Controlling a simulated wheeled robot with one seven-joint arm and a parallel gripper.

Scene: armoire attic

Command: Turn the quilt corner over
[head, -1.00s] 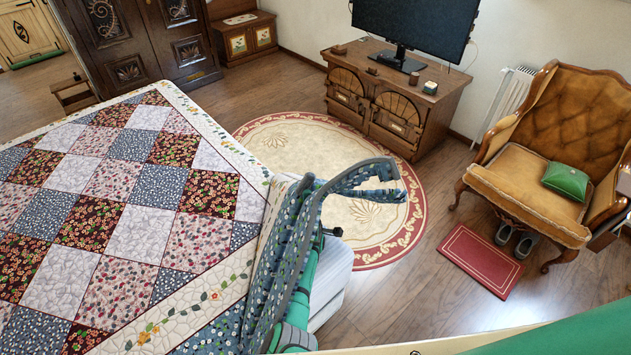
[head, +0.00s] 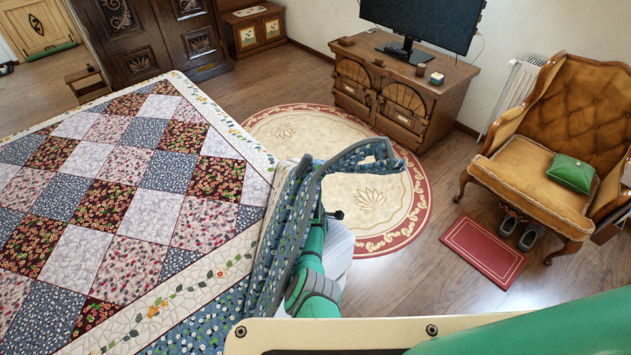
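The patchwork quilt (head: 140,180) covers the bed at left, with squares of blue, dark red, pink and white and a cream floral border. Its near right corner is lifted. The raised cloth, the quilt's blue dotted underside (head: 290,215), is draped over the end of my green arm (head: 315,270), and a loose flap sticks out to the right above the rug. My gripper's fingers are hidden under or behind this cloth, so I cannot see whether they are shut on it.
A round cream and red rug (head: 400,215) lies beyond the bed. A wooden cabinet (head: 395,95) with a monitor stands at the back. A tan armchair (head: 540,150) with a green cushion and a red mat (head: 483,252) are at right.

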